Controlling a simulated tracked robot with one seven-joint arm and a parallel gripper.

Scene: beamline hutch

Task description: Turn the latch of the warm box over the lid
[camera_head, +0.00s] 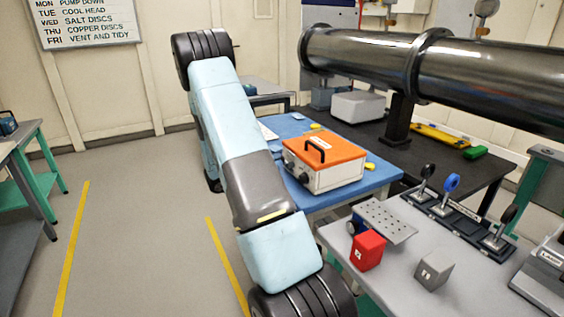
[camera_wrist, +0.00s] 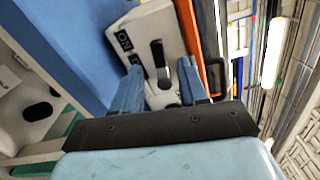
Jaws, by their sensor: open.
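The warm box is a white box (camera_head: 338,179) with an orange lid (camera_head: 343,147) and a black carrying handle, on a blue-topped table. In the wrist view its white side wall (camera_wrist: 148,27) fills the middle, with the lid's orange edge (camera_wrist: 189,27) to the right. A black latch lever (camera_wrist: 158,53) shows on this wall, pointing along it rather than across the lid edge. My gripper (camera_wrist: 157,77) is open, its two blue fingers spread towards the wall on either side of the latch's line. Contact cannot be told. In the head view my arm hides the gripper.
The blue table (camera_head: 372,181) has small yellow items around the box. A large dark pipe (camera_head: 370,55) runs behind it. A grey bench (camera_head: 390,285) in front holds a red block (camera_head: 367,250), a grey block (camera_head: 434,270) and several levers. The floor at left is clear.

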